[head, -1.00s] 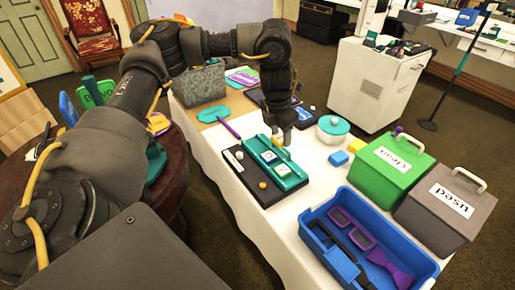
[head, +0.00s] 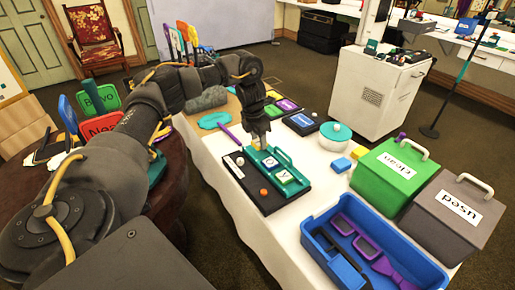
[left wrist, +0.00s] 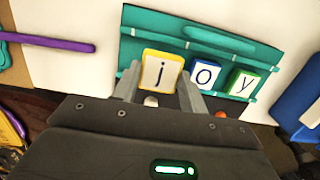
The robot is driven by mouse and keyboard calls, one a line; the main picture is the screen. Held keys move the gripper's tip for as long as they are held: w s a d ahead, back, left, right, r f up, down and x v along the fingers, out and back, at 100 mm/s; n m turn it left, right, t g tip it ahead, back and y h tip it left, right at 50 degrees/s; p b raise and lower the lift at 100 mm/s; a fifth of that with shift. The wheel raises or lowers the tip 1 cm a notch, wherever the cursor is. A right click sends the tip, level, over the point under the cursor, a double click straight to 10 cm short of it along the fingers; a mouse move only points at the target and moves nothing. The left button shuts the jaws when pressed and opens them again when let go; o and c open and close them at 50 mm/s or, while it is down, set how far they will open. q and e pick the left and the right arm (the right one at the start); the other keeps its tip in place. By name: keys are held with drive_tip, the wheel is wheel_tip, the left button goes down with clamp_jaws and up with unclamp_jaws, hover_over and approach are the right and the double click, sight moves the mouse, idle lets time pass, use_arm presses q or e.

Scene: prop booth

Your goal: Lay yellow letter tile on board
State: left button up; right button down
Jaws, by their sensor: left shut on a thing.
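The yellow letter tile (left wrist: 160,72), marked "j", is held between the fingers of my left gripper (left wrist: 160,88). The teal board (head: 285,159) lies on a black tray; it also spans the top of the left wrist view (left wrist: 150,22). The tile is at the left end of the board's letter row, beside a blue "o" tile (left wrist: 204,75) and a green "y" tile (left wrist: 244,84). In the head view, my left gripper (head: 262,143) is over the board's far left end and partly hides the tile. I cannot tell whether the tile touches the board. My right gripper is out of view.
The black tray (head: 268,205) bears a white ball and an orange ball (head: 263,192). A purple stick (head: 229,138) lies to the left.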

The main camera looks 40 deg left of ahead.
sight(257, 141)
use_arm(q)
drive_tip(key=shift+f, duration=0.1)
drive_tip(key=shift+a+f, duration=0.25)
drive_tip(key=shift+f, duration=0.05)
wheel_tip(257, 141, down, 3)
drive_tip(key=shift+w+r, duration=0.1)
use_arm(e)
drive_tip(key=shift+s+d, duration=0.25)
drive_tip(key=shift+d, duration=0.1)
use_arm(q)
drive_tip(key=shift+f, duration=0.2)
drive_tip(key=o, duration=1)
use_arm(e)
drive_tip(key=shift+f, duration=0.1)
use_arm(q)
drive_tip(key=shift+r, duration=0.15)
